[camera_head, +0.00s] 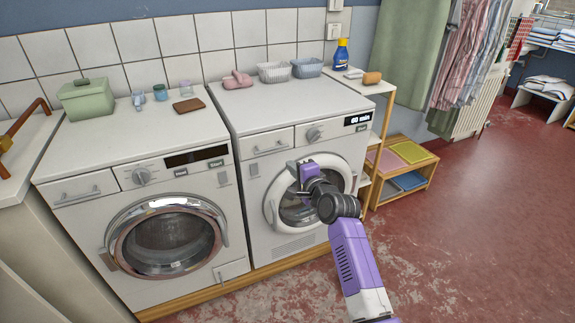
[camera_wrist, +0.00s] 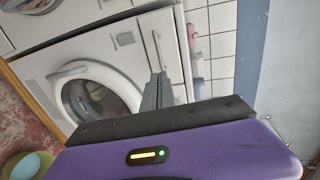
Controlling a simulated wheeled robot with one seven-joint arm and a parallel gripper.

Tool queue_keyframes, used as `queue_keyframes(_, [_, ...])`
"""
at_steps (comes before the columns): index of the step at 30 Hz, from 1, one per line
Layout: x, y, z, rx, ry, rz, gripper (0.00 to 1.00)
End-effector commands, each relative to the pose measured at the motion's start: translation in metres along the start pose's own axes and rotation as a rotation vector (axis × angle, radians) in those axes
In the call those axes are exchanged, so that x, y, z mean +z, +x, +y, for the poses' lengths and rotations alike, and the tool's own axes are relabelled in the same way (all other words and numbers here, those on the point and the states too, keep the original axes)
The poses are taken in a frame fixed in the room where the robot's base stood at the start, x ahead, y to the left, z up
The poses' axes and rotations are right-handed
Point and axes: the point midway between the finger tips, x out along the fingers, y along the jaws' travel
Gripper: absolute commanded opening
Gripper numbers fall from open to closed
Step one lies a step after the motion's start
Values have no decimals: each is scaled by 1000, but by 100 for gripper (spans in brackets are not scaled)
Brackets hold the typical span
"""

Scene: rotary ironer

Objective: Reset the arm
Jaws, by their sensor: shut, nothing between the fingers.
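My arm reaches up from the bottom right in the head view, its purple and black links bent at the elbow. My gripper (camera_head: 304,172) is in front of the right machine (camera_head: 272,205) and overlaps its round white-rimmed door (camera_head: 276,212). I cannot tell whether it touches the door. In the wrist view my gripper (camera_wrist: 158,92) shows its grey fingers together, shut and empty. Behind them is the front of a white machine with a round door (camera_wrist: 98,97), seen turned sideways.
The left machine (camera_head: 140,190) has a chrome-rimmed door. A green box (camera_head: 86,100) and small containers stand on top. A wooden shelf (camera_head: 405,165) is right of the right machine, with hanging clothes (camera_head: 470,55) beyond. Red floor (camera_head: 480,230) is open at the right.

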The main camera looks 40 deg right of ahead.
Motion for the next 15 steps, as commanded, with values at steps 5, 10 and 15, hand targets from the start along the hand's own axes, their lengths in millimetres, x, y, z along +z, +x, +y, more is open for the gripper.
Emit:
queue_keyframes(5, [0, -4, 0, 1, 0, 0, 0])
queue_keyframes(10, [0, -3, 0, 1, -13, 0, 0])
queue_keyframes(15, [-8, -6, -18, -55, -150, 35, 0])
